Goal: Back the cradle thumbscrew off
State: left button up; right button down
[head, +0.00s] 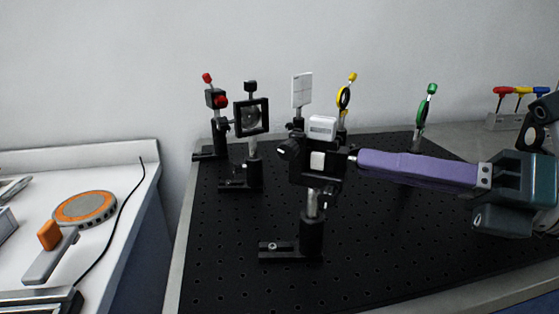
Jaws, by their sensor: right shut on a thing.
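The cradle (325,172) is a black block with a white-topped piece (322,127) in it, on a post near the middle of the head view. My right gripper (361,160) reaches in from the right with long purple fingers, roughly level. Its tips are shut at the cradle's right side on the thumbscrew (352,156), of which only a small light metal part shows. The thumbscrew's head is hidden between the fingers. My left gripper is out of view.
Several post-mounted optics stand behind on the black breadboard (400,240), including a lens mount (251,116) and a green-topped post (424,112). A driver rack (508,118) is at the far right. A white bench (110,190) lies left. The front right breadboard is clear.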

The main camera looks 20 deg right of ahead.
dwell(0.5)
jog(key=c, duration=0.8)
grip_release()
jog(key=b+v, duration=0.1)
jog(key=v, duration=0.9)
jog(key=shift+b, duration=0.4)
